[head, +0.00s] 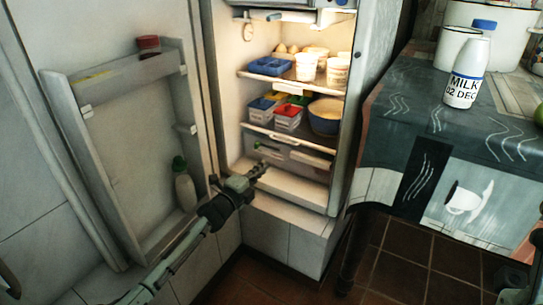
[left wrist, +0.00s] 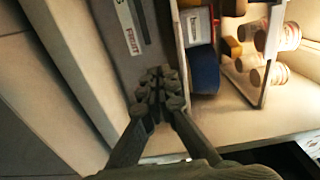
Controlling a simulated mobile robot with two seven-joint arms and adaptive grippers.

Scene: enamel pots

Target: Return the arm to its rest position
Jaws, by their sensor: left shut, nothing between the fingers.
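My left arm comes in from the lower left in the head view. My left gripper (head: 258,172) is at the lower part of the open fridge (head: 285,183), in front of the bottom drawer. The left wrist view shows its fingers (left wrist: 157,92) shut with nothing between them. Blue and red containers (left wrist: 204,68) show beyond the fingers in that view. I cannot tell from the pictures whether the fingertips touch the fridge. My right gripper is not clearly seen.
The fridge door (head: 60,105) stands open to the left of my arm, with a bottle (head: 185,190) in its low shelf. Fridge shelves hold a blue tray (head: 270,66), cups and a bowl (head: 325,116). A milk bottle (head: 466,72) stands on the covered table (head: 410,105) at right.

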